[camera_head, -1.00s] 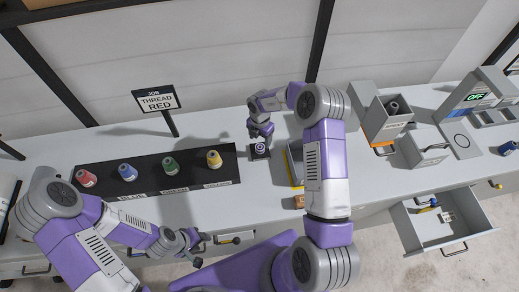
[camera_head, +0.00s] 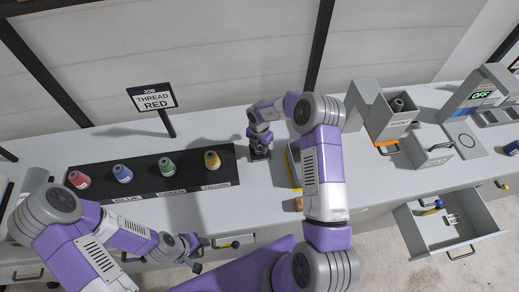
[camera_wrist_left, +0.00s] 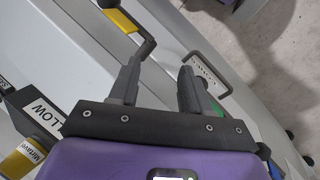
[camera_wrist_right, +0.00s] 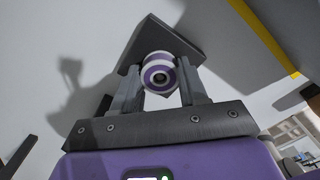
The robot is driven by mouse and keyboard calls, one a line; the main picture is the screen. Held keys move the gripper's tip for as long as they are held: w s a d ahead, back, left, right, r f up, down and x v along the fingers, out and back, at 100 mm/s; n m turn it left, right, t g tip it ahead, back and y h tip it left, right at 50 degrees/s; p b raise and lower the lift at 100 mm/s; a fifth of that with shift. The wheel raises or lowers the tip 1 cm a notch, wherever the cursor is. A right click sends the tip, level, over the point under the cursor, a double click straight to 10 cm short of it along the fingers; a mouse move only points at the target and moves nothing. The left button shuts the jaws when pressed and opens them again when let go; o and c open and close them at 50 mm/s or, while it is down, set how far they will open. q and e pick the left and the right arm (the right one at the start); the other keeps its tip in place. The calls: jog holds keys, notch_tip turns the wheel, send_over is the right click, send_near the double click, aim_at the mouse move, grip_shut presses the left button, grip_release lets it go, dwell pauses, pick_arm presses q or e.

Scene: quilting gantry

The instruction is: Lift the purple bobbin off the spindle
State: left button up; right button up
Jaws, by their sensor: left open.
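The purple bobbin (camera_wrist_right: 150,84), with white bands and a dark central hole, shows in the right wrist view above its dark square base (camera_wrist_right: 165,38). My right gripper (camera_wrist_right: 160,88) has one finger on each side of the bobbin, very close to it; whether they press on it I cannot tell. In the head view, the right gripper (camera_head: 260,150) points down over the base and hides the bobbin. The spindle is hidden. My left gripper (camera_wrist_left: 160,78) is open and empty; in the head view it (camera_head: 194,256) is near the front drawers.
A black rack holds red (camera_head: 79,179), blue (camera_head: 122,173), green (camera_head: 166,166) and yellow (camera_head: 212,160) spools. A sign (camera_head: 152,98) reads "THREAD RED". A yellow-edged bin (camera_head: 293,165) stands just right of my right gripper. An open drawer (camera_head: 430,232) juts out at the right.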

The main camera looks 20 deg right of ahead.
jog(key=c, duration=0.6)
jog(key=shift+r+p, duration=1.95)
jog(key=shift+r, duration=0.2)
